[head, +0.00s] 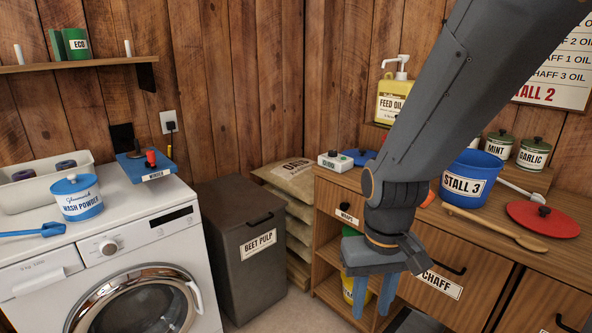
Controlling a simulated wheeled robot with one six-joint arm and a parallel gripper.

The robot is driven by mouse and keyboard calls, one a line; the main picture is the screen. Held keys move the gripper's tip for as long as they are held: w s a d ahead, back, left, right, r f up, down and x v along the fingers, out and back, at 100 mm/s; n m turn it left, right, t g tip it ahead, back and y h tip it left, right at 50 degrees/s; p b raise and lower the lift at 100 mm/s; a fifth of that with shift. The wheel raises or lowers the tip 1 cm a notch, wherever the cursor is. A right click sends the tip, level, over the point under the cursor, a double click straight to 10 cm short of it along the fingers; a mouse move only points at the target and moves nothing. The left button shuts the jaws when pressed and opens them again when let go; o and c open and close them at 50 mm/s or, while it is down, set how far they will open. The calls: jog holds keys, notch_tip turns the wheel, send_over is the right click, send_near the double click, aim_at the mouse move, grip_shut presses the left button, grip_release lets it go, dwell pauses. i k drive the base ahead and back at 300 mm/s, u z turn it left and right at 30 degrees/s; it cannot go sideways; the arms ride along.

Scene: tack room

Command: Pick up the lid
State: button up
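A blue lid-like disc (358,157) with a dark knob lies further back on the counter, partly hidden by my arm. My gripper (373,310) points down in front of the counter, below its top and to the left of the red lid. Its two blue fingers are apart with nothing between them. It touches neither lid.
A blue STALL 3 bucket (470,179) stands left of the red lid. A wooden spoon (497,230) lies in front of them. MINT (497,146) and GARLIC (533,153) tins stand behind. A washing machine (115,265) and BEET PULP bin (242,250) stand at left.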

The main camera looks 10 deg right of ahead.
aim_at(360, 157)
jog(key=u, duration=0.3)
jog(key=k, duration=0.5)
jog(key=u, duration=0.85)
jog(key=i, duration=1.3)
jog(key=z, duration=0.7)
jog(key=i, duration=0.85)
jog(key=z, duration=0.9)
